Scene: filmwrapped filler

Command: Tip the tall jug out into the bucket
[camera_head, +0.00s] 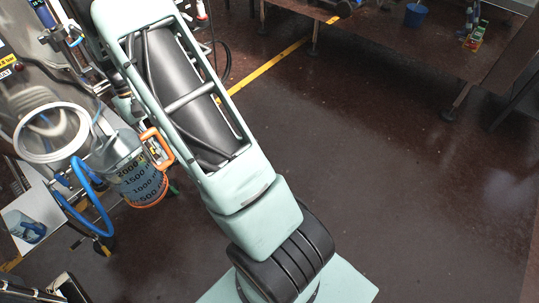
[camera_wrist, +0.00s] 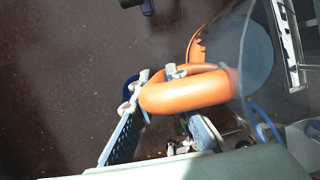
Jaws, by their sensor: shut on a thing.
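The tall jug (camera_head: 138,182) is clear, with black volume marks, an orange foot and an orange handle (camera_head: 158,147). It hangs roughly upright at the left of the head view, beside my arm. In the wrist view my gripper (camera_wrist: 152,88) is shut on the orange handle (camera_wrist: 195,94), with the clear jug wall (camera_wrist: 232,50) to the right. My gripper is mostly hidden by my arm in the head view. I cannot tell what is in the jug. A small blue bucket (camera_head: 415,15) stands far off at the top right.
Steel machinery (camera_head: 38,85) fills the left. The dark floor (camera_head: 400,150) is open at right; a bench (camera_head: 350,45) stands behind.

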